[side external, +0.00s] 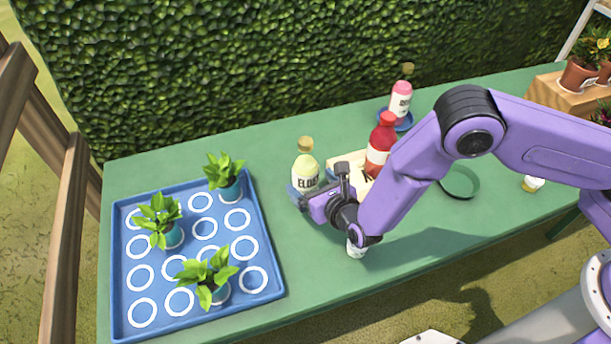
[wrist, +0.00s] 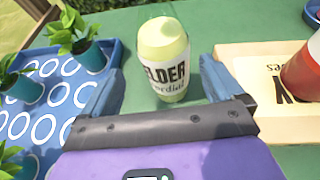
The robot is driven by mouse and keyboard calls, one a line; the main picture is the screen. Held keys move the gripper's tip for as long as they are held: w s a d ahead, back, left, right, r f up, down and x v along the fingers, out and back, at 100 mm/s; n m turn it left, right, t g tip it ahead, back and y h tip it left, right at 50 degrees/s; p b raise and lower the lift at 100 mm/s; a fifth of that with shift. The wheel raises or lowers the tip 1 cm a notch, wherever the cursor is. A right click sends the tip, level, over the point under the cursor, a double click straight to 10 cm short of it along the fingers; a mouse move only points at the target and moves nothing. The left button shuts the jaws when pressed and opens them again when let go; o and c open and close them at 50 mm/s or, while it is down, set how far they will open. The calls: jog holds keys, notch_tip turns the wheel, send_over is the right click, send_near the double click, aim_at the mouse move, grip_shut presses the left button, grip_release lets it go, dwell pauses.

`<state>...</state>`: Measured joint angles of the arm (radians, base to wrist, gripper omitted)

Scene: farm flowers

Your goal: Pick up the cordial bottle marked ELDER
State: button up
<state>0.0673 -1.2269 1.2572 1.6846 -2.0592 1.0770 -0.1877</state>
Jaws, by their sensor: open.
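The ELDER cordial bottle (side external: 306,172) is pale yellow-green with a tan cap and a white label, and stands upright on the green table right of the blue tray. In the wrist view the bottle (wrist: 166,62) stands ahead of my gripper (wrist: 160,90), between the lines of its two open fingers, with its label facing me. In the side view my gripper (side external: 318,190) is low, close in front of the bottle. Whether the fingers touch the bottle cannot be told. The bottle's lower part is partly hidden by my gripper in the side view.
The blue tray (side external: 262,272) holds several potted plants at the left. A wooden board (side external: 346,160) and a red bottle (side external: 381,140) stand just right of the ELDER bottle. A pink bottle (side external: 400,101) is farther back. A hedge (side external: 250,60) lines the back.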

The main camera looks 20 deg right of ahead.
aim_at(305, 173)
jog(key=shift+d+x, duration=0.2)
jog(key=shift+x, duration=1.15)
jog(key=shift+d+x, duration=0.15)
jog(key=shift+x, duration=1.2)
jog(key=shift+a, duration=0.1)
jog(key=c, duration=1.6)
jog(key=shift+r, duration=0.1)
